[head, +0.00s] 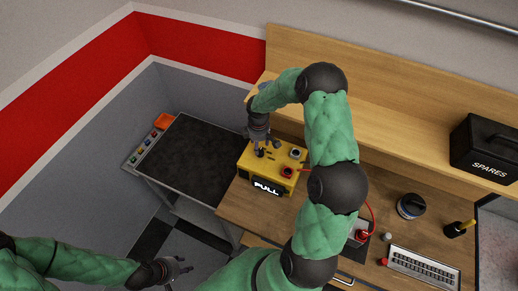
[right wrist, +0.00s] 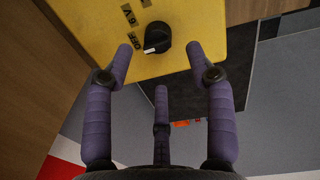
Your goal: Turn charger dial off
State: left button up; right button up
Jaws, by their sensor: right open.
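The yellow charger (head: 262,174) sits on the wooden bench, its lit display (head: 267,188) appearing to read FULL. In the right wrist view, the charger's yellow face (right wrist: 192,22) carries a round black dial (right wrist: 160,36). The dial's white pointer mark faces lower left, toward small dark labels. My right gripper (right wrist: 160,65) is open, its purple fingers spread below and either side of the dial, with nothing between them. In the head view, the right gripper (head: 267,149) is over the charger's left part and hides the dial. My left gripper (head: 180,268) looks open and empty, low over the floor.
A red plug (head: 288,171) and a dark round socket (head: 296,153) are on the charger's right side. A red cable runs to a device (head: 359,232). A dark-topped cart (head: 185,160) stands left. A black SPARES box (head: 486,150) is on the shelf.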

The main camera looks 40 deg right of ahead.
notch_tip(320, 180, up, 7)
jog(key=shift+s+a, duration=0.15)
jog(key=shift+a, duration=0.05)
jog(key=shift+f, duration=0.15)
dwell(0.5)
